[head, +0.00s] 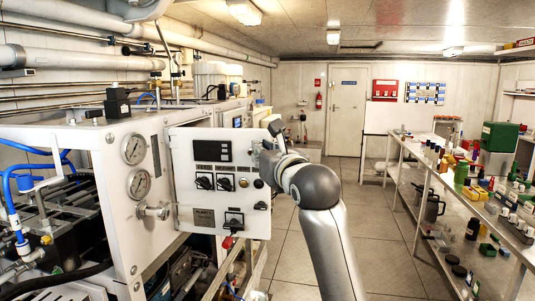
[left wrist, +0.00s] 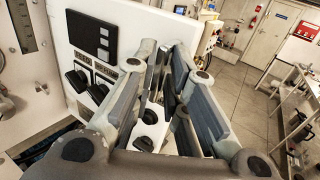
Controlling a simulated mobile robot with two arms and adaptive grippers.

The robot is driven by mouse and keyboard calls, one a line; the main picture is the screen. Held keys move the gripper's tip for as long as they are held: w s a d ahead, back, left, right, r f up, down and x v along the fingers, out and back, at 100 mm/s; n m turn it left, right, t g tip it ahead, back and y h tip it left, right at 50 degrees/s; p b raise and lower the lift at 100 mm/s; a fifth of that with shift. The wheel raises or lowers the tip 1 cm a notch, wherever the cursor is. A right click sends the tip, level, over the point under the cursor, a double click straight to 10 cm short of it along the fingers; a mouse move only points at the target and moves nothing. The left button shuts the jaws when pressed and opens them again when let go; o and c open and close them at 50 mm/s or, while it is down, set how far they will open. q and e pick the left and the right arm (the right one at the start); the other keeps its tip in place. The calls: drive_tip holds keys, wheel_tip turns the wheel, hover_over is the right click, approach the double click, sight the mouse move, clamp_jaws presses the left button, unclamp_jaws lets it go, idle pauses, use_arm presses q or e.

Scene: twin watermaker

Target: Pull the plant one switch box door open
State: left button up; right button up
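The plant one switch box door (head: 213,170) is a white panel with a dark display, several black knobs and a "PLANT 1" label. It stands beside the gauge panel, and I cannot tell how far open it is. It also fills the left of the left wrist view (left wrist: 72,35). My left gripper (head: 270,142) is at the door's right edge, its arm rising from the bottom. In the left wrist view its fingers (left wrist: 166,62) converge beside the panel. Whether they hold the edge is unclear. My right gripper is not in view.
A white cabinet with two round gauges (head: 134,149) stands left of the door. Blue hoses run at far left. A shelf (head: 399,148) with bottles and tools lines the right side. The grey floor (head: 388,235) between is clear.

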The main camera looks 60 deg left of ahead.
use_arm(q)
drive_tip(key=shift+o, duration=1.1)
drive_tip(key=shift+s+a+r+g, duration=0.1)
drive_tip(key=shift+s+a+g, duration=0.15)
drive_tip(key=shift+s, duration=0.2)
drive_tip(key=shift+o, duration=0.5)
drive_tip(key=shift+s+a, duration=0.1)
drive_tip(key=shift+s, duration=0.05)
drive_tip(key=v, duration=0.7)
drive_tip(key=shift+d, duration=0.35)
drive_tip(key=shift+w, duration=0.2)
